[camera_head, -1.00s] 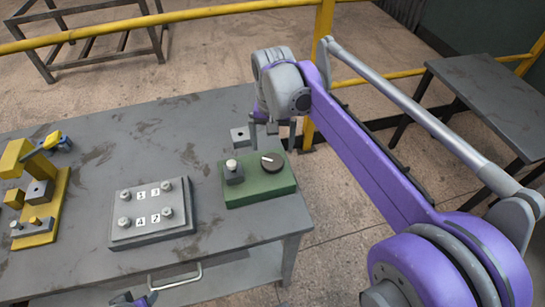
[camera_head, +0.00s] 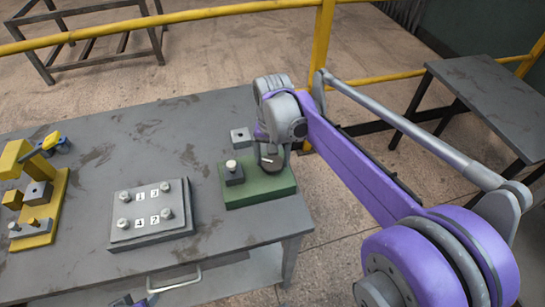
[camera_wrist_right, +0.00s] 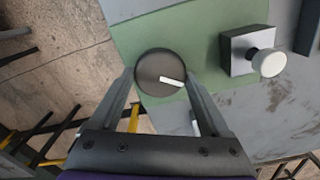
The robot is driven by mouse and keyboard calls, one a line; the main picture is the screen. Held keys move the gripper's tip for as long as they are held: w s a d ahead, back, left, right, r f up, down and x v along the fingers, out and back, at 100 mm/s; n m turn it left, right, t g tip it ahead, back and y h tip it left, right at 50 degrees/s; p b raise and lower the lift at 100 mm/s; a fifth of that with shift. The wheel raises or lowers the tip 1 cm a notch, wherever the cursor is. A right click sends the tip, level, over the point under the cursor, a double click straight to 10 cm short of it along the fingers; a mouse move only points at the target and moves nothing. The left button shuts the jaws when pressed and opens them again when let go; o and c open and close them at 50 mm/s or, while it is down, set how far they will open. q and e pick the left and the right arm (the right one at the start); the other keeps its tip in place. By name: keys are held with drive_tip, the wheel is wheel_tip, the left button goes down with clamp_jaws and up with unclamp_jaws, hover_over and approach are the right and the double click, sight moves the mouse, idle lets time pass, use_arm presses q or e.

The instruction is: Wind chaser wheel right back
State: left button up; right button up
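The wheel is a dark round knob (camera_head: 271,166) with a white pointer mark, on top of a green box (camera_head: 258,190) at the table's right end. It also shows in the right wrist view (camera_wrist_right: 155,70), its pointer aimed right and slightly down. My right gripper (camera_head: 270,157) reaches down over the wheel. In the right wrist view its two fingers (camera_wrist_right: 159,84) are spread, one on each side of the knob; whether they touch it is unclear. My left gripper (camera_head: 133,300) shows only partly at the bottom edge, and its fingers are unclear.
A white-topped button on a grey block (camera_head: 233,174) stands left of the wheel on the same box. A grey plate (camera_head: 150,232) with several numbered posts lies mid-table. A yellow fixture (camera_head: 38,205) is at the left. A small grey block (camera_head: 240,137) sits behind the box.

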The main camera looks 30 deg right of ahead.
drive_tip(key=c, duration=0.4)
drive_tip(key=shift+n, duration=0.4)
drive_tip(key=n, duration=0.4)
drive_tip(key=shift+n+p, duration=0.3)
drive_tip(key=shift+p, duration=0.1)
drive_tip(key=n, duration=0.6)
drive_tip(key=shift+a+p, duration=0.1)
drive_tip(key=shift+p, duration=0.25)
drive_tip(key=n, duration=0.6)
drive_tip(key=shift+n, duration=0.3)
drive_tip(key=n, duration=0.5)
drive_tip(key=shift+n+p, duration=0.35)
drive_tip(key=shift+n, duration=0.05)
